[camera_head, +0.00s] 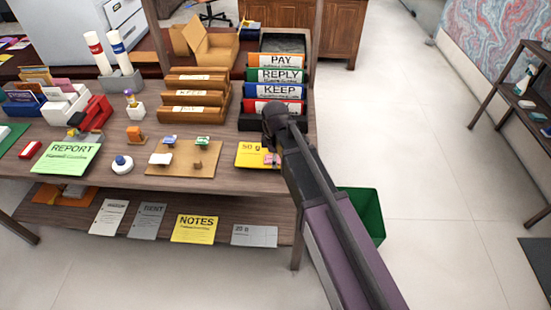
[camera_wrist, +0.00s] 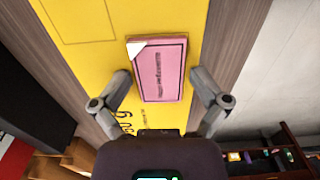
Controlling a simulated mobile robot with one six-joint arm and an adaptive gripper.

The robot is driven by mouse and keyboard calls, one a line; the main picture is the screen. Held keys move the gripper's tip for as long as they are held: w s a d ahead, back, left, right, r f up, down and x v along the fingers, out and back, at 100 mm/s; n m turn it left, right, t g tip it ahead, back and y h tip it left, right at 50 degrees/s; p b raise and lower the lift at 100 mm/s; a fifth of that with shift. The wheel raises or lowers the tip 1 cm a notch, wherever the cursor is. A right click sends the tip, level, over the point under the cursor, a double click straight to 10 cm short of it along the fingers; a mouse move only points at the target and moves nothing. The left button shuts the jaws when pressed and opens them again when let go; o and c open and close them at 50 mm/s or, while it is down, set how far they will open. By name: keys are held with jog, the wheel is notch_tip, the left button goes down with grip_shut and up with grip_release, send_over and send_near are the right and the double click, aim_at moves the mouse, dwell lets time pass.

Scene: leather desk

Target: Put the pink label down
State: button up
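The pink label (camera_wrist: 160,70), with dark print, a thin border and a white corner, lies flat on a yellow sheet (camera_wrist: 85,25) in the wrist view. In the head view a small pink patch of the label (camera_head: 268,159) shows on the yellow sheet (camera_head: 248,154) at the right edge of the desk (camera_head: 225,178). My gripper (camera_wrist: 160,75) is open. Its two fingertips stand on either side of the label, with a narrow gap to each edge. In the head view my arm hides most of the gripper.
A brown board (camera_head: 180,170) with small items lies left of the yellow sheet. Coloured binders (camera_head: 275,90) stand behind it. A green bin (camera_head: 368,212) is on the floor to the right, past the desk edge. The lower shelf holds several sheets, including a yellow NOTES sheet (camera_head: 195,230).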

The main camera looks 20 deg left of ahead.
jog(key=shift+r, duration=0.1)
notch_tip(320, 180, up, 13)
jog(key=p, duration=1.3)
dwell(0.9)
jog(key=s+d+m, duration=0.2)
jog(key=d+m, duration=0.8)
jog(key=d, duration=0.8)
jog(key=s+d+m, duration=0.3)
jog(key=d+m, duration=0.7)
jog(key=d, duration=0.8)
jog(key=shift+s+d+m, duration=0.3)
jog(key=shift+m, duration=0.1)
